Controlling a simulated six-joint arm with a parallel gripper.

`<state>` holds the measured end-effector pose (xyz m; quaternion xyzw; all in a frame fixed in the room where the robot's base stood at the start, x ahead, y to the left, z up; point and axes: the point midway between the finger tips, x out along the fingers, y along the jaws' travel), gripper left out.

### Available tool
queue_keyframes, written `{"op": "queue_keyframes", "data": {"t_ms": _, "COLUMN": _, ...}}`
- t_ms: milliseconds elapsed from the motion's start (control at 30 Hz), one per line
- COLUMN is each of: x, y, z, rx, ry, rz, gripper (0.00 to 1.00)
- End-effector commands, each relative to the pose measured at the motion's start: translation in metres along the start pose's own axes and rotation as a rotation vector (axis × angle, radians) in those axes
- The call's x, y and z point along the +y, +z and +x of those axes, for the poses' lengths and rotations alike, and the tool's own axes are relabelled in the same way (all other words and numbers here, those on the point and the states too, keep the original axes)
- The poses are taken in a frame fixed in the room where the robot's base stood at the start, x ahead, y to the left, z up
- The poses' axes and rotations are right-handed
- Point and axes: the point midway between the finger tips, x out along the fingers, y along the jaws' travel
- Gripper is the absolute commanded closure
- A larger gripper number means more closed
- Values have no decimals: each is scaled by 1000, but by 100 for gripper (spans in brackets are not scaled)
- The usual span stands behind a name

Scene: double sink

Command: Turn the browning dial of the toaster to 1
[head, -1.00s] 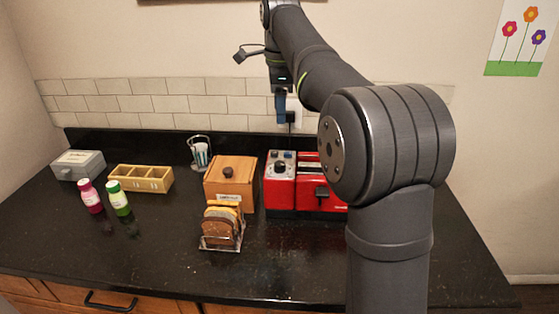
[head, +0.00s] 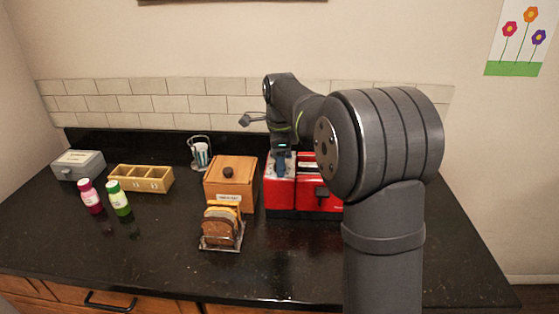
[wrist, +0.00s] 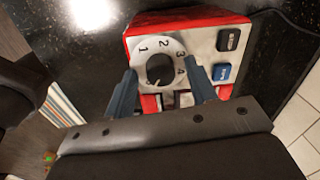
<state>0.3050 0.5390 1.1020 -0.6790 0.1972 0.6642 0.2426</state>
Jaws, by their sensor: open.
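The red toaster (head: 318,204) stands on the counter, with its control panel on its left part. In the wrist view, the white dial plate (wrist: 143,48) with numbers 1 to 4 surrounds the dark browning knob (wrist: 160,69). I cannot clearly tell which number the knob points to. My gripper (wrist: 163,84) is open, its blue-grey fingers on the left and right of the knob with gaps between. Whether the fingertips are down at knob height is unclear. In the head view, my gripper (head: 281,165) is over the panel and hides the dial.
A blue button (wrist: 222,73) and a dark button (wrist: 229,39) lie right of the dial. A wooden box (head: 230,185) stands close left of the toaster, with a bread rack (head: 221,228) in front. The front right counter is clear.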

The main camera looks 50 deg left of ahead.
Motion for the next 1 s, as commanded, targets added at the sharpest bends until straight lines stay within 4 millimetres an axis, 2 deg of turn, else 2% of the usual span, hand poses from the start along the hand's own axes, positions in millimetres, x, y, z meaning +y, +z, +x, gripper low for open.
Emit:
{"op": "queue_keyframes", "data": {"t_ms": 233, "x": 0, "y": 0, "z": 1, "rx": 0, "ry": 0, "rz": 0, "gripper": 48}}
{"op": "queue_keyframes", "data": {"t_ms": 267, "x": 0, "y": 0, "z": 1, "rx": 0, "ry": 0, "rz": 0, "gripper": 52}}
{"op": "queue_keyframes", "data": {"t_ms": 467, "x": 0, "y": 0, "z": 1, "rx": 0, "ry": 0, "rz": 0, "gripper": 92}}
{"op": "queue_keyframes", "data": {"t_ms": 767, "x": 0, "y": 0, "z": 0, "rx": -2, "ry": 0, "rz": -26, "gripper": 93}}
{"op": "queue_keyframes", "data": {"t_ms": 1000, "x": 0, "y": 0, "z": 0, "rx": -9, "ry": 0, "rz": -145, "gripper": 93}}
